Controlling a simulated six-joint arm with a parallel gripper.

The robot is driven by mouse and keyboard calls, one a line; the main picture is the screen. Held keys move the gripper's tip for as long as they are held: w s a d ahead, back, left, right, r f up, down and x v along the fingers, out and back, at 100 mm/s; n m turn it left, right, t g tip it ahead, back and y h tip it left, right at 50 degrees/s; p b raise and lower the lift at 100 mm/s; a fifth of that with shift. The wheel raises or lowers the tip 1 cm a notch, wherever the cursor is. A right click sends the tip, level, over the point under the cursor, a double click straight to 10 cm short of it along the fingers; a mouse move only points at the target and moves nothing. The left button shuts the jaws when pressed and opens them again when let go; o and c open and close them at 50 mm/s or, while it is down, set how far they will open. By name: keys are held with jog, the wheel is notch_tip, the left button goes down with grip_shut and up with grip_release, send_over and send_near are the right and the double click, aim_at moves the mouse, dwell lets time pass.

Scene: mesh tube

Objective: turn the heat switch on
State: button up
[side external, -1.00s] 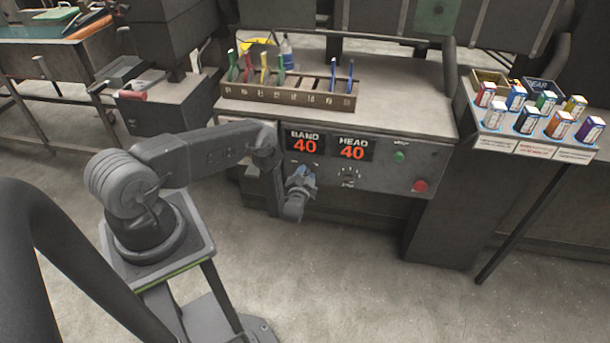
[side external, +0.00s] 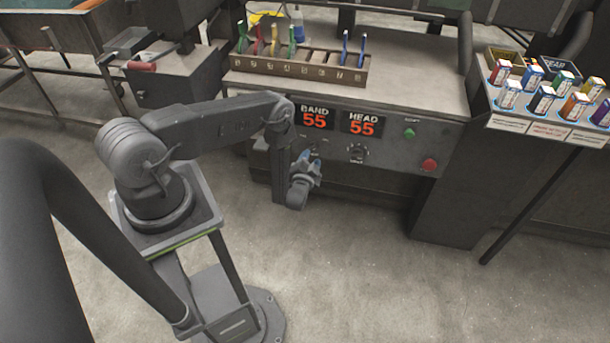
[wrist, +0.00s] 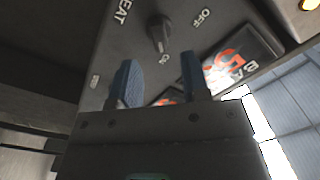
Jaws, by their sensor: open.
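The heat switch (wrist: 159,34) is a dark knob on the grey control panel in the wrist view, between the OFF and ON labels, with part of the word HEAT above left. Its pointer end lies toward the ON label. My gripper (wrist: 158,80) has two blue fingers, open with nothing between them, just short of the switch and apart from it. In the side view my gripper (side external: 309,160) is at the panel's left part, below the BAND display (side external: 314,117), which reads 55. The switch is hidden there behind my gripper.
The HEAD display (side external: 362,124) also reads 55. Another knob (side external: 357,153), a green button (side external: 409,133) and a red button (side external: 429,165) are to the right on the panel. A rack (side external: 300,64) with coloured tools stands above. The floor in front is clear.

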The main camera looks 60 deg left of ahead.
jog(key=v, duration=0.8)
jog(key=shift+s+d, duration=0.25)
jog(key=w+r+n+h, duration=0.2)
jog(key=w+r+h, duration=0.1)
jog(key=w+r, duration=0.6)
jog(key=w+d+r+h, duration=0.2)
jog(key=d+r, duration=0.1)
jog(key=r, duration=0.5)
jog(key=w+d+r+g+h, duration=0.1)
jog(key=w+d+r+h, duration=0.15)
jog(key=r, duration=0.45)
jog(key=w+d+r+h, duration=0.15)
jog(key=d+r, duration=0.25)
jog(key=r, duration=0.4)
jog(key=s+d+r+g+h, duration=0.2)
jog(key=s+d+r+h, duration=0.15)
jog(key=s+r, duration=0.4)
jog(key=s+d+r+m+g, duration=0.1)
jog(key=s+r, duration=0.4)
jog(key=s, duration=0.8)
jog(key=s+d+r+g, duration=0.2)
jog(key=s+r, duration=0.3)
jog(key=s, duration=0.7)
jog(key=shift+s+d+m+g, duration=0.35)
jog(key=shift+s+m+g, duration=0.05)
jog(key=shift+g, duration=0.2)
